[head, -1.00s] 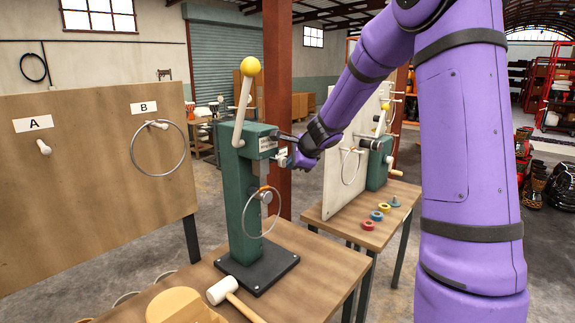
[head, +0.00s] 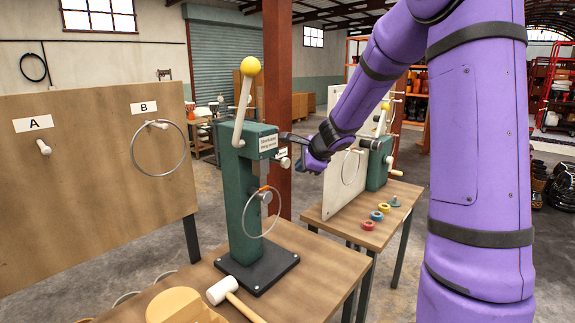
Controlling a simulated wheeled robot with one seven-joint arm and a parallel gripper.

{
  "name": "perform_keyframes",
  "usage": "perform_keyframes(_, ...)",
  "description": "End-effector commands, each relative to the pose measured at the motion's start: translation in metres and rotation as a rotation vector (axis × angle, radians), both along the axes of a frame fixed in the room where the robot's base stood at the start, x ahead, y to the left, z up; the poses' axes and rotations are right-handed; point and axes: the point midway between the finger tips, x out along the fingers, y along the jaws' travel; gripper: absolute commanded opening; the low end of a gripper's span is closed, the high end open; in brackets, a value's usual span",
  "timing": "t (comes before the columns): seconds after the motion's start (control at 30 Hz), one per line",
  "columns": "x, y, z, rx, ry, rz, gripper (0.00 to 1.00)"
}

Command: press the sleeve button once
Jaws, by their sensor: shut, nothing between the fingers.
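The green press (head: 241,200) stands on a black base plate on the near wooden table, with a raised white lever and yellow ball (head: 250,66). A white label is on its head, with small print I cannot read surely. A small pale round knob (head: 285,162) sticks out at the right of the head, below a second small label (head: 281,151); it may be the sleeve button. My gripper (head: 286,136) is shut and empty, its dark fingers pointing left at the right side of the head. I cannot tell whether it touches the press or knob.
A metal ring (head: 259,214) hangs on the press column. A mallet (head: 235,298) and a round wooden piece (head: 183,306) lie on the near table (head: 318,268). A pegboard (head: 85,225) with signs A and B is left. A second table with coloured rings (head: 376,216) stands behind right.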

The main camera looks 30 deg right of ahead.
Motion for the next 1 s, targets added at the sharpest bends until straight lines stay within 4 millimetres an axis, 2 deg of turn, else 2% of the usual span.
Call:
perform_keyframes(0.43, -0.034, -0.013, 0.0, 0.001, 0.001, -0.002, 0.0)
perform_keyframes(1.0, -0.036, -0.013, 0.0, 0.0, 0.0, 0.0, 0.0)
